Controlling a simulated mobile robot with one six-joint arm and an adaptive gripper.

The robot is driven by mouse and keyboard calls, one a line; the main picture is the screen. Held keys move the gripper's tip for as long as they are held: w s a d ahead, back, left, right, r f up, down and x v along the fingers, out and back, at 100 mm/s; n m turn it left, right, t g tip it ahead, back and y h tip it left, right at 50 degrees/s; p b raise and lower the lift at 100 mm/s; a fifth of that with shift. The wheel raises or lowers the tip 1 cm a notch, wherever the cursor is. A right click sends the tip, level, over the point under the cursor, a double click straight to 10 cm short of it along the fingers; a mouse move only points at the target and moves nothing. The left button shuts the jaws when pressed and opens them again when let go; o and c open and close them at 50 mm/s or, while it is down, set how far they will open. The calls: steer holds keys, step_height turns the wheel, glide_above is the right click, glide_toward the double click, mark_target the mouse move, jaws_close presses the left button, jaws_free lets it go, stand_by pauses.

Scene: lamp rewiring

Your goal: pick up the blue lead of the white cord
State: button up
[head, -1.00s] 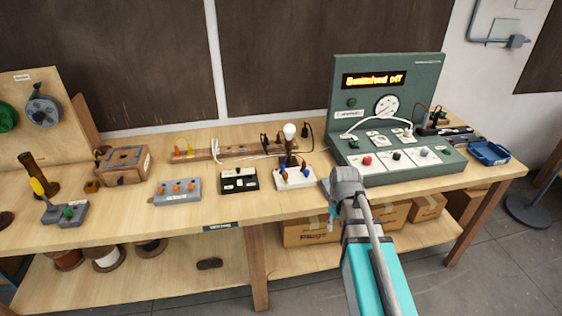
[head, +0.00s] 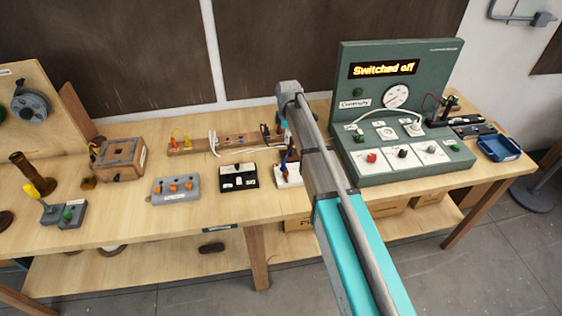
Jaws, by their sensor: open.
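The white cord (head: 246,151) lies across the back of the bench and runs right toward the white terminal block (head: 289,181). Its blue lead is too small or too covered to make out. My gripper (head: 289,158) hangs from the end of my arm over the white block, small and partly hidden. It is open and seems empty. I cannot tell whether it touches the block or a lead. My arm hides the right part of the block and the bulb.
A black switch block (head: 238,178) and a grey block with orange knobs (head: 176,188) stand to the left. A wooden strip (head: 190,145) lies behind. The green test panel (head: 400,110), reading "Switched off", stands on the right. A blue tray (head: 498,147) sits at the far right.

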mark_target(284, 161)
steer(key=shift+s+a, duration=0.1)
steer(key=shift+s, duration=0.05)
steer(key=f+b, duration=0.8)
steer(key=shift+s+a+f+b, duration=0.1)
steer(key=shift+a+f+b, duration=0.2)
steer(key=shift+f+b, duration=0.05)
stand_by(0.4)
stand_by(0.5)
steer(key=shift+a+f+b, duration=0.15)
steer(key=shift+f+b, duration=1.15)
steer(key=shift+a+f+b, duration=0.1)
steer(key=shift+f+b, duration=1.2)
jaws_close()
